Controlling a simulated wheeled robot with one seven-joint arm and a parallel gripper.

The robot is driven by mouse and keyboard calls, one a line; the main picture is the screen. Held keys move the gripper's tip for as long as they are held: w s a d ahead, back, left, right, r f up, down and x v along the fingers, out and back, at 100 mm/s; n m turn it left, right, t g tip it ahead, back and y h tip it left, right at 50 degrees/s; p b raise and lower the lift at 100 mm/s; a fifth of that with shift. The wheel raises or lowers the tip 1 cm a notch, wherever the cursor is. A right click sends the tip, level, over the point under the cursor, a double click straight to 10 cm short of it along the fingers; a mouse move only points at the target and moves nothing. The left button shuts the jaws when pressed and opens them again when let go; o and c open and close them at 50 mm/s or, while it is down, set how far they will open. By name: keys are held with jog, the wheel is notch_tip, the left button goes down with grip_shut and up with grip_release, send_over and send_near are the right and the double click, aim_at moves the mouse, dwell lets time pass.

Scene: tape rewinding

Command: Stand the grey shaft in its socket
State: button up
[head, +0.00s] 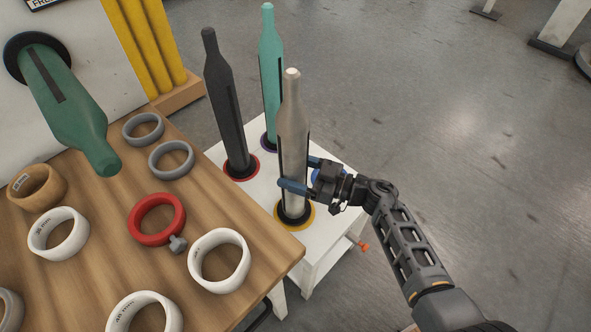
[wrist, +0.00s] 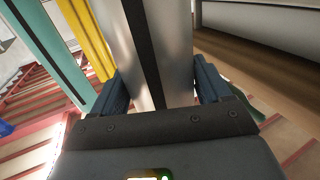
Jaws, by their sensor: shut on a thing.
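The light grey shaft (head: 292,125) stands upright on the white stand, with its lower end at the yellow-ringed socket (head: 279,216). Its foot meets the dark centre of that ring; I cannot tell how deep it sits. My gripper (head: 300,175) comes from the right and is shut on the lower part of the shaft, one blue finger on each side. In the wrist view the shaft (wrist: 174,50), with its dark stripe, fills the space between the two fingers (wrist: 160,92). The wrist view does not show the socket.
A black shaft (head: 222,100) stands in a red-ringed socket, and a teal shaft (head: 271,60) in a purple-ringed one behind. A blue ring (head: 315,176) is mostly hidden by my gripper. A green shaft (head: 70,100) juts over the wooden table (head: 110,190), which holds several tape rolls.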

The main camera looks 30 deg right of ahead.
jog(key=shift+f, duration=0.1)
jog(key=o, duration=1.3)
jog(key=shift+c, duration=0.2)
jog(key=shift+o, duration=1)
jog(key=shift+f, duration=0.1)
jog(key=shift+s+f, duration=0.1)
jog(key=shift+f, duration=0.1)
jog(key=v, duration=0.7)
jog(key=shift+s+d+r, duration=0.15)
jog(key=shift+s+d, duration=0.05)
jog(key=shift+d, duration=0.1)
